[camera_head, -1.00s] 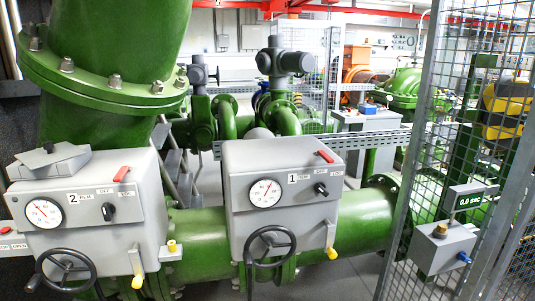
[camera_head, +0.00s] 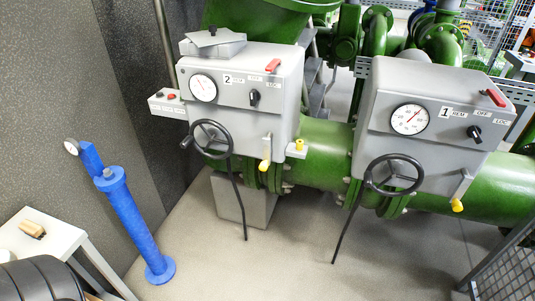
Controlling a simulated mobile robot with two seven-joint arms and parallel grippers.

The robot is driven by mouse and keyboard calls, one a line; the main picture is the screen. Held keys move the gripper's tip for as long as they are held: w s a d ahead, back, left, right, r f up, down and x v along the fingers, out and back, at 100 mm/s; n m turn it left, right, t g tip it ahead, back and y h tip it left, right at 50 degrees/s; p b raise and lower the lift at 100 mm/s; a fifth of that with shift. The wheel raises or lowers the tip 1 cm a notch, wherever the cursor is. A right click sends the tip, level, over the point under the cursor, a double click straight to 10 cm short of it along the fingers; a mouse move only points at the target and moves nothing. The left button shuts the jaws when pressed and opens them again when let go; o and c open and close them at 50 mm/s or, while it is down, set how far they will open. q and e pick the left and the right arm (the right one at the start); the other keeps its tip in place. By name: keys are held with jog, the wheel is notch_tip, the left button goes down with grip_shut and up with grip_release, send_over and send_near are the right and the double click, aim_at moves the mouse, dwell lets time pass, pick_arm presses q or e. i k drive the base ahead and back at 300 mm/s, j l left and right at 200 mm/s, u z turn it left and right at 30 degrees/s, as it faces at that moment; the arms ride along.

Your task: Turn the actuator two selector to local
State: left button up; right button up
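Actuator two (camera_head: 240,122) is a grey box marked "2" on a green pipe, left of centre. Its black selector knob (camera_head: 254,98) sits on the front panel below the labels REM, OFF and LOC. The knob looks roughly upright, under OFF, but is too small to be sure of its setting. A red lever (camera_head: 272,65) is at the panel's upper right, a round gauge (camera_head: 203,88) at its left. A black handwheel (camera_head: 211,139) and a yellow-tipped crank lever (camera_head: 265,165) are below. Neither of my grippers shows.
Actuator one (camera_head: 425,125) stands to the right with its own selector (camera_head: 474,134) and handwheel (camera_head: 394,174). A blue post (camera_head: 135,225) stands at the left beside a small white table (camera_head: 40,240). Mesh fencing (camera_head: 510,270) is at lower right. Grey floor in front is clear.

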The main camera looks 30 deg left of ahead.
aim_at(255, 96)
jog(key=u, duration=1.25)
